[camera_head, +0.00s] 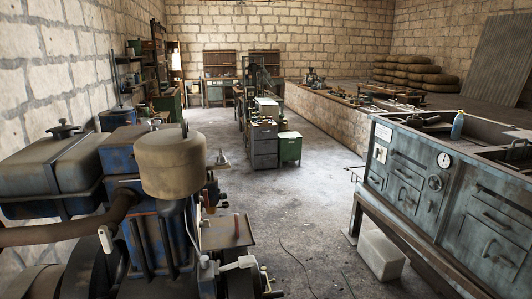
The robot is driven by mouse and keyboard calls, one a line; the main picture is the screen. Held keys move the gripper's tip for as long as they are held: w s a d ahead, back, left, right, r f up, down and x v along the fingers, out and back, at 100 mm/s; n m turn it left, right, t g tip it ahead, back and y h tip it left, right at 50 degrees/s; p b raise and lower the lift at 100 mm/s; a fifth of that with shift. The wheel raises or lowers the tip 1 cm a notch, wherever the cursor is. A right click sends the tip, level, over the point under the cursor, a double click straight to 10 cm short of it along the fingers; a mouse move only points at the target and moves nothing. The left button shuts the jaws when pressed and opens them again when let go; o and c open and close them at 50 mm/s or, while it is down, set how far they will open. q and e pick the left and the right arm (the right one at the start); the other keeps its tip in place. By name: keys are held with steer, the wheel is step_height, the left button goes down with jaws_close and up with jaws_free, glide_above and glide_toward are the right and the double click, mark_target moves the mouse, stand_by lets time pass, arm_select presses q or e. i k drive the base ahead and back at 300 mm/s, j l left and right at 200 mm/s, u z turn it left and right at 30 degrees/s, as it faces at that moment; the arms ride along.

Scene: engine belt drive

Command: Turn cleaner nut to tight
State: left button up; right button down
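A blue, rust-worn engine (125,165) fills the left foreground. On it sits a tan, drum-shaped canister (172,165), which looks like the air cleaner. A small dark piece (184,129) stands on top of the canister and looks like the cleaner nut. It is too small to tell how tightly it sits. Neither of my grippers shows in the head view.
A long tank with a capped lid (62,131) is left of the canister. A grey-blue workbench (450,190) with drawers stands at the right, a white block (381,256) below it. The concrete floor (300,225) between is mostly clear. Cabinets (264,145) stand farther back.

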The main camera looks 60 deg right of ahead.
mark_target(221, 160)
steer(key=z, duration=1.65)
steer(key=i+l, duration=0.15)
steer(key=l, duration=0.1)
